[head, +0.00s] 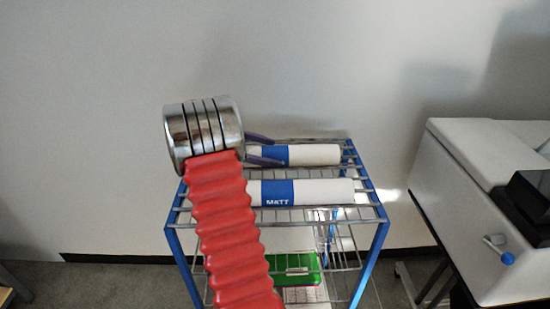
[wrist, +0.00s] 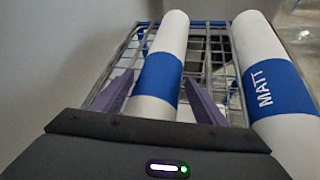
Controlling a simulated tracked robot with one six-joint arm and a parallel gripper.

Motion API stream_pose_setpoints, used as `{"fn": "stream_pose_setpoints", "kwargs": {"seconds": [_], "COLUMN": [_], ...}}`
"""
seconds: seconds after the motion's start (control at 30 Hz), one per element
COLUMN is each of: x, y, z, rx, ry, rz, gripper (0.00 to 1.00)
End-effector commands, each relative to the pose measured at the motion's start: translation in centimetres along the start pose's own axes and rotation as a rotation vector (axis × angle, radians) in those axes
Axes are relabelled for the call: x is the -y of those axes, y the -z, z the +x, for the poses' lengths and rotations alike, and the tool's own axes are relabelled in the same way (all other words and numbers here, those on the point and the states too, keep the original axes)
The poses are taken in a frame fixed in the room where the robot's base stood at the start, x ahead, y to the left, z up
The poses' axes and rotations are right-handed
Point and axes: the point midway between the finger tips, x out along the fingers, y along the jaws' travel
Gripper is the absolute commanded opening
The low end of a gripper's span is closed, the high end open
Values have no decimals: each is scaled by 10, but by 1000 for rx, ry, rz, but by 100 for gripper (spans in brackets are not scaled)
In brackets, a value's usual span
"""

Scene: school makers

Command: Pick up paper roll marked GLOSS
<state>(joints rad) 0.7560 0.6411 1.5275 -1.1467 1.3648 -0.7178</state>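Two white paper rolls with blue bands lie side by side on the wire top of a rack. The front roll (head: 335,192) reads MATT; it is at the right in the wrist view (wrist: 268,88). The back roll (head: 315,155) shows no readable label; it also shows in the wrist view (wrist: 159,75). My gripper (head: 277,152) is open, its purple fingers at the back roll's left part. In the wrist view my gripper (wrist: 160,77) has one finger on each side of that roll, with narrow gaps. Its palm hides the roll's near end.
The rack (head: 373,215) has blue legs and stands near a plain wall (head: 330,60). A green item (head: 290,265) lies on a lower shelf. A white machine (head: 470,215) stands to the right.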

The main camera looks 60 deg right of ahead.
Motion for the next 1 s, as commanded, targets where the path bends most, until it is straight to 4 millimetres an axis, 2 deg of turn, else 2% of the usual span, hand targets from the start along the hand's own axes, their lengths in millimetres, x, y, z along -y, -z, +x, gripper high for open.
{"fn": "stream_pose_setpoints", "kwargs": {"seconds": [0.07, 0.87, 1.0], "x": [0, 1, 0], "y": [0, 0, -1], "z": [0, 0, 0], "rx": [0, 0, 2], "ry": [0, 4, 2], "rz": [0, -1, 1], "gripper": [60, 4, 3]}}
